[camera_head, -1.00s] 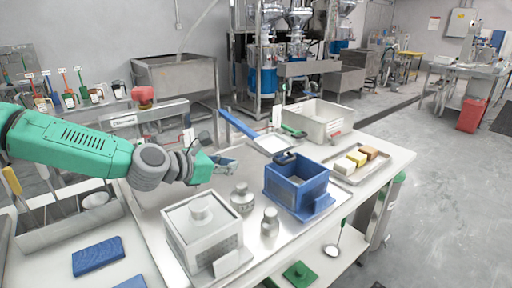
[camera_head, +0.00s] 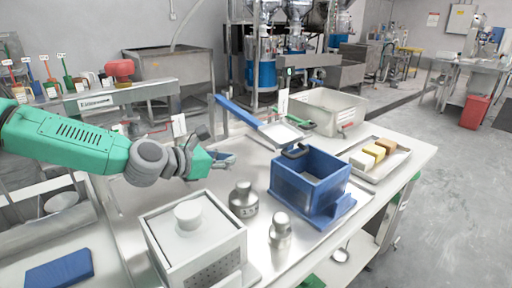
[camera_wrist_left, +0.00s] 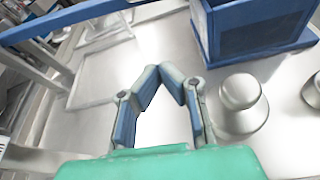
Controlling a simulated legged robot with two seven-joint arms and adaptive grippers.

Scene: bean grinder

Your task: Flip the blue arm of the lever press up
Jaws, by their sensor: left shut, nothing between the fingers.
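The blue arm (camera_head: 238,111) of the lever press is a long bar sloping down to the right, from a metal post toward a square plate (camera_head: 283,134). It also crosses the top left of the left wrist view (camera_wrist_left: 62,20). A blue open-topped box (camera_head: 311,184) stands right of the plate and fills the top right of the wrist view (camera_wrist_left: 255,30). My left gripper (camera_head: 232,158) is shut and empty above the metal tray, apart from the blue arm and left of the box. Its fingertips meet in the wrist view (camera_wrist_left: 165,74). My right gripper is not in view.
Two metal weights (camera_head: 243,199) (camera_head: 280,230) stand in front of the blue box. A white lidded box (camera_head: 194,240) is nearer.

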